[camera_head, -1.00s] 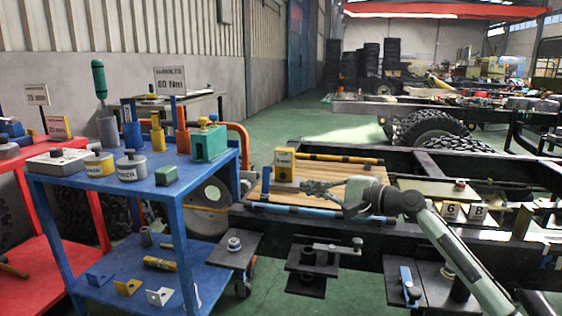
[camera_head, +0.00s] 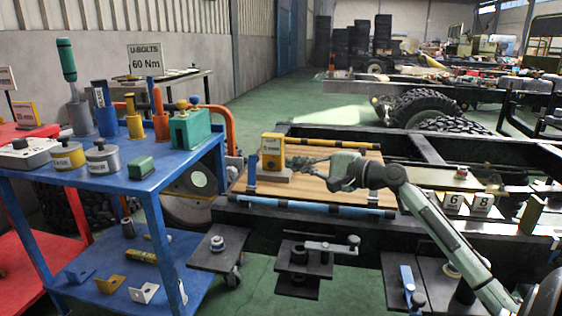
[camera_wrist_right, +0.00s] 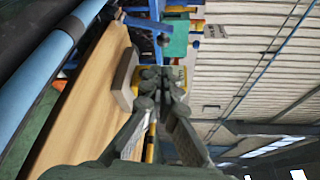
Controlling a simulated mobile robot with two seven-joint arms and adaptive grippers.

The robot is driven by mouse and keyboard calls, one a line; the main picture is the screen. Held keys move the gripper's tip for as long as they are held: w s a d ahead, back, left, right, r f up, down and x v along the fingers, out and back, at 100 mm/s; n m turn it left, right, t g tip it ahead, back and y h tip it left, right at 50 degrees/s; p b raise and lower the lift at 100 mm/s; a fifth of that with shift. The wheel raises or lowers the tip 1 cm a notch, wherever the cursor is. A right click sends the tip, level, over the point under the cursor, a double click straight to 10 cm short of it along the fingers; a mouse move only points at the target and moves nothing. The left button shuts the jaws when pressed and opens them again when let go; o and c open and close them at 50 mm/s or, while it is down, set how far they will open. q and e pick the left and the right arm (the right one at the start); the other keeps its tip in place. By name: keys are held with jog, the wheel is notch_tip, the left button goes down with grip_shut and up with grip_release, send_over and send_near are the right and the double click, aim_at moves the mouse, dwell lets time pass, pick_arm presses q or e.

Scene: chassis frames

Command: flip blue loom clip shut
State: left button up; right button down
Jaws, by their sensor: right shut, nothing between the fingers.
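A thick blue loom tube (camera_head: 300,207) with black bands runs along the front edge of the wooden board (camera_head: 310,186); it also shows at the left of the right wrist view (camera_wrist_right: 48,52). A narrow blue clip piece (camera_head: 251,176) stands upright at the board's left end, near the tube. My right gripper (camera_head: 293,165) is shut and empty above the board, right of the blue piece and apart from it. In the right wrist view its fingertips (camera_wrist_right: 160,80) are together in front of the yellow device. My left gripper is not in view.
A yellow device (camera_head: 272,152) on a grey base stands close to the right fingertips. A yellow-and-black tube (camera_head: 330,144) lies along the board's back. A blue cart (camera_head: 110,180) with tools stands left. Numbered blocks (camera_head: 467,203) sit right on the dark frame.

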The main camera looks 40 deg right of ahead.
aim_at(254, 171)
jog(key=x, duration=0.8)
jog(key=shift+w, duration=0.15)
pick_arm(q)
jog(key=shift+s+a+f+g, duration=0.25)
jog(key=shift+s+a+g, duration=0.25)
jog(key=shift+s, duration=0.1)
pick_arm(e)
jog(key=shift+w+a+f, duration=0.1)
jog(key=shift+w+a, duration=0.05)
jog(key=shift+w, duration=0.25)
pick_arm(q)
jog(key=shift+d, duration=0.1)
